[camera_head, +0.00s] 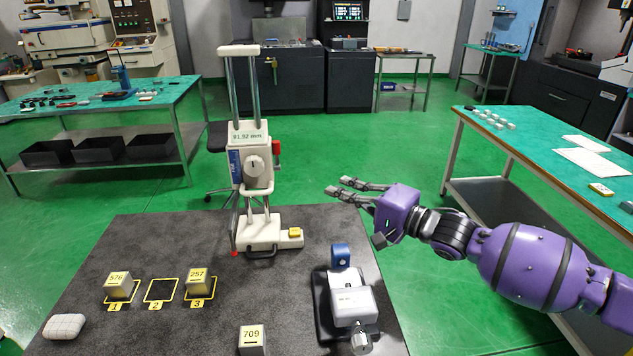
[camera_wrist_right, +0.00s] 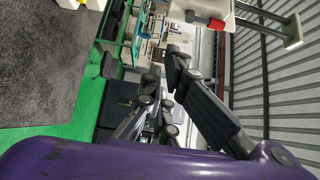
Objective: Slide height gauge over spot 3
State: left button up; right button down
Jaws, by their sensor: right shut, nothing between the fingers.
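The white height gauge (camera_head: 254,175) stands upright at the back of the dark granite plate (camera_head: 190,235); its display reads 81.92 mm. Part of it shows in the right wrist view (camera_wrist_right: 285,22). Spot 3 (camera_head: 198,303) is a yellow outline left of and in front of the gauge, holding a block marked 257 (camera_head: 198,280). Spot 1 (camera_head: 116,307) holds a block marked 576 (camera_head: 118,286); spot 2 (camera_head: 161,289) is empty. My right gripper (camera_head: 337,187) is shut and empty, right of the gauge and apart from it. My left gripper is not in view.
A block marked 709 (camera_head: 252,340) stands at the plate's front. A grey device on a black stand (camera_head: 351,304) is at the right, and a white rounded object (camera_head: 64,326) at the left. Green-topped tables (camera_head: 560,150) stand either side. The plate between gauge and spots looks clear.

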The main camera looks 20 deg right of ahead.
aim_at(259, 180)
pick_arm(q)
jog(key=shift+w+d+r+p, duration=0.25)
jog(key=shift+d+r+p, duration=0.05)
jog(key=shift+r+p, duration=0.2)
pick_arm(e)
jog(key=s+a+x, duration=0.1)
jog(key=a+x, duration=0.1)
jog(key=x, duration=0.9)
jog(key=shift+a, duration=0.3)
jog(key=a, duration=0.2)
jog(key=w+a, duration=0.1)
jog(key=a, duration=0.2)
jog(key=a+p, duration=0.1)
jog(key=a, duration=0.2)
jog(key=shift+w+a+r, duration=0.15)
jog(key=shift+w, duration=0.2)
jog(key=shift+a, duration=0.15)
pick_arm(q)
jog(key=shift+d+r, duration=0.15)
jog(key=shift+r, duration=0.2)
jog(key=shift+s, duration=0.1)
